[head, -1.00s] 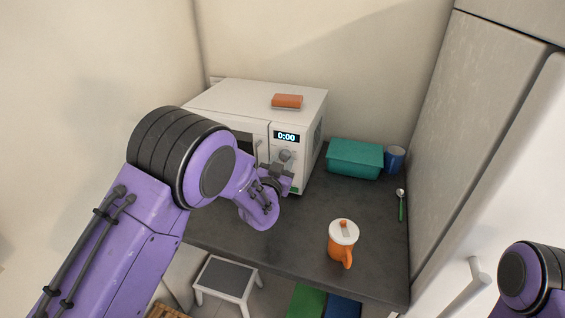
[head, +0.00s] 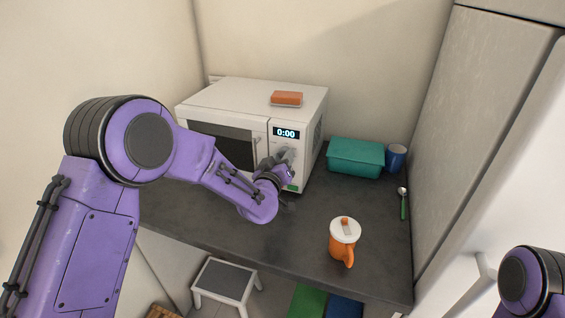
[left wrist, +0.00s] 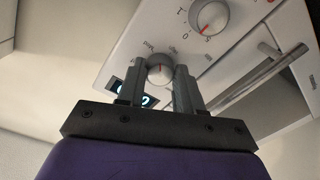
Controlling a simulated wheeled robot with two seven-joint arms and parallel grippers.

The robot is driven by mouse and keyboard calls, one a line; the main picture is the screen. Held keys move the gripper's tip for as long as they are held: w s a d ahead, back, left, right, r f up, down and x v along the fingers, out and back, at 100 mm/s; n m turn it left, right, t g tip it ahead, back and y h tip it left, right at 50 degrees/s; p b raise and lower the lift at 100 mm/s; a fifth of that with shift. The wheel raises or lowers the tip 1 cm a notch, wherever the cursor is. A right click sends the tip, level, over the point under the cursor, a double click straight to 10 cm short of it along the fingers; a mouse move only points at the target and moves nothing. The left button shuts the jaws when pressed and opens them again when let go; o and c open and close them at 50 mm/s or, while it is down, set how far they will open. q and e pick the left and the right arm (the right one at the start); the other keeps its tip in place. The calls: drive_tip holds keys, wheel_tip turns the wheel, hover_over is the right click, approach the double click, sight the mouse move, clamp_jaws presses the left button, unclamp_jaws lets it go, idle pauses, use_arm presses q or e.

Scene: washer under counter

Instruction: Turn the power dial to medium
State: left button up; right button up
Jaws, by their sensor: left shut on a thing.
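The white microwave (head: 235,95) stands at the back left of the counter, its door shut and its display (head: 286,133) reading 0:00. My left gripper (head: 281,159) is at its control panel, below the display. In the left wrist view the left gripper (left wrist: 160,66) has one finger on each side of the dial nearer the display, the power dial (left wrist: 160,70), and is shut on it. That dial carries a red pointer line; the small print around it is hard to read. The other dial (left wrist: 210,17), ringed with numerals, is free. My right gripper is out of view.
A sponge-like orange block (head: 287,98) lies on the microwave. To its right are a teal box (head: 355,157), a blue mug (head: 396,158) and a green-handled spoon (head: 403,203). A stool (head: 225,281) is below.

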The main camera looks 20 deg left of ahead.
use_arm(q)
drive_tip(key=shift+n+b, duration=0.65)
drive_tip(key=shift+n, duration=1.15)
drive_tip(key=o, duration=1)
drive_tip(key=shift+o, duration=0.2)
drive_tip(key=s, duration=1)
drive_tip(key=shift+s+r, duration=0.25)
drive_tip(key=shift+r, duration=0.05)
drive_tip(key=shift+h, duration=0.4)
